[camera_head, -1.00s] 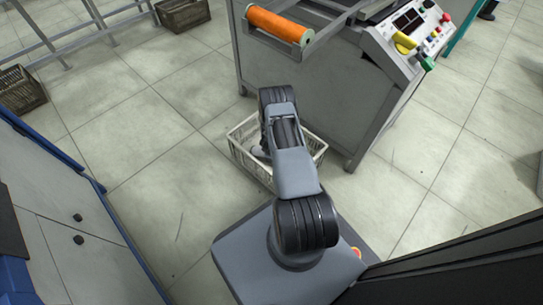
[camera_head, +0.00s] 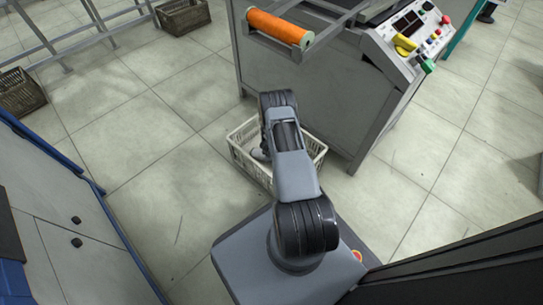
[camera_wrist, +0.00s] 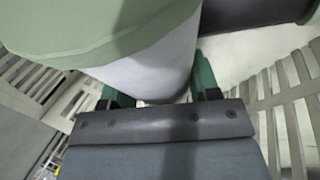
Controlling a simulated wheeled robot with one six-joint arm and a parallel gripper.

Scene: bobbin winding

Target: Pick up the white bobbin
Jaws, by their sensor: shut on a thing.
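A white bobbin (camera_wrist: 150,72) with a pale green end (camera_wrist: 100,25) fills the upper left and middle of the wrist view. My gripper (camera_wrist: 160,90) has its two green fingers on either side of the white body, shut on it. The bobbin is inside or just over a pale slatted crate, whose wall shows in the wrist view (camera_wrist: 285,90). In the head view the crate (camera_head: 247,170) stands on the floor, and my arm hides the gripper and most of the contents.
A dark cylinder (camera_wrist: 255,12) lies close beside the bobbin at the upper right of the wrist view. A grey machine (camera_head: 300,100) with an orange roll (camera_head: 280,27) stands right behind the crate. A blue-edged cabinet (camera_head: 60,215) is at left. Floor between is clear.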

